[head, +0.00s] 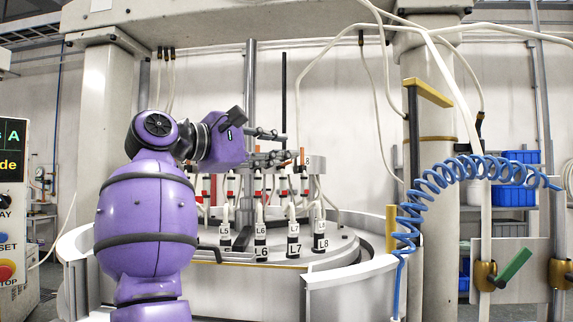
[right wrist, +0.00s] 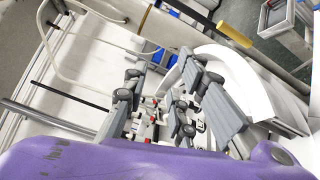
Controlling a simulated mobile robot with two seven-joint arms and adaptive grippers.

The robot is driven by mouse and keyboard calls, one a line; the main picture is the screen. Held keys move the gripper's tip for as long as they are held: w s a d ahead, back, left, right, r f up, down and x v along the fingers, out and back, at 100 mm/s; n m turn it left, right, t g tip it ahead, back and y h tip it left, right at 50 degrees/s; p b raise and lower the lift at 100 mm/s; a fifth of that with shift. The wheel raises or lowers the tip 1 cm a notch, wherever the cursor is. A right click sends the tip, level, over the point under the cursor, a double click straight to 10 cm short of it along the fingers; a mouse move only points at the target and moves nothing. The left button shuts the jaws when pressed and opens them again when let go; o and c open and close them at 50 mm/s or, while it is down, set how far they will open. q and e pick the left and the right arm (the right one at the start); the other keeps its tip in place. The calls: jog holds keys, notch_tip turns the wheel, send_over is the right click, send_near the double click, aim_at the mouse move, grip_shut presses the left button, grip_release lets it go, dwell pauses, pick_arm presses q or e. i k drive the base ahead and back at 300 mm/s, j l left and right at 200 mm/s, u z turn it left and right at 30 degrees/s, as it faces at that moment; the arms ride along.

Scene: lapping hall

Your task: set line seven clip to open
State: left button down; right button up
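The line marked L7 (head: 293,240) is a white bottle-like fitting with a dark base on the round machine top, between L6 (head: 261,240) and L8 (head: 320,232). Small red parts (head: 283,186) sit on the thin lines above; which one is line seven's clip I cannot tell. An orange upright tab (head: 302,156) stands beside a plate marked 8. My right gripper (head: 281,145) is above the lines, its grey fingers apart, hiding some line tops. In the right wrist view the open fingers (right wrist: 168,85) frame small red and dark parts (right wrist: 150,115). My left gripper is not in view.
A curved white guard (head: 350,285) rims the machine's front. A coiled blue hose (head: 430,190) hangs at right, near a yellow-topped post (head: 428,93). A green-handled valve (head: 513,266) is lower right. A control panel (head: 12,210) stands at far left.

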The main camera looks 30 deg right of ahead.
aim_at(286, 164)
jog(key=i+l, duration=0.35)
jog(key=i, duration=0.2)
jog(key=i+l, duration=0.4)
jog(key=i, duration=0.15)
